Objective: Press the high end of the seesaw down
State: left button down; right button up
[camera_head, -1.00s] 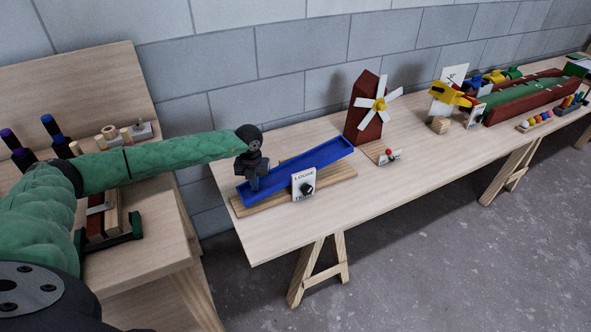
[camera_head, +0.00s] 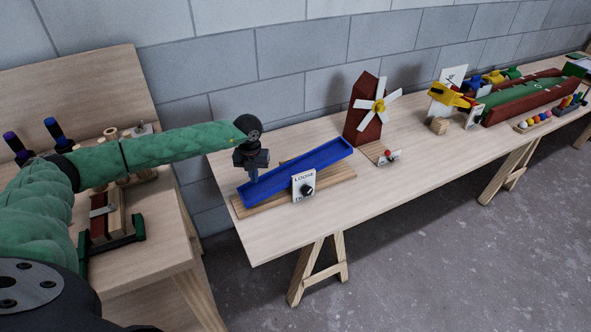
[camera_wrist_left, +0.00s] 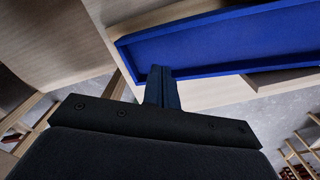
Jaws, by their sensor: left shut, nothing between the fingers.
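The seesaw is a long blue tray (camera_head: 318,163) on a wooden base board (camera_head: 335,182). It is tilted: its right end stands high above the board and its left end is low, near the board. My left gripper (camera_head: 252,180) is shut and empty, pointing down at the low left end. In the left wrist view the shut fingers (camera_wrist_left: 162,88) overlap the near edge of the blue tray (camera_wrist_left: 215,45); whether they touch it I cannot tell. My right gripper is not in view.
A white card with a black knob (camera_head: 306,188) stands in front of the seesaw. A red windmill (camera_head: 366,118) stands behind its high end, and a small red-button block (camera_head: 390,157) lies to the right. The bench front is clear.

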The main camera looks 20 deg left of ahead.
pick_arm(q)
notch_tip(320, 180, up, 8)
jog(key=p, duration=0.2)
jog(key=shift+f+p, duration=0.25)
jog(key=shift+p, duration=0.15)
dwell(0.7)
dwell(0.4)
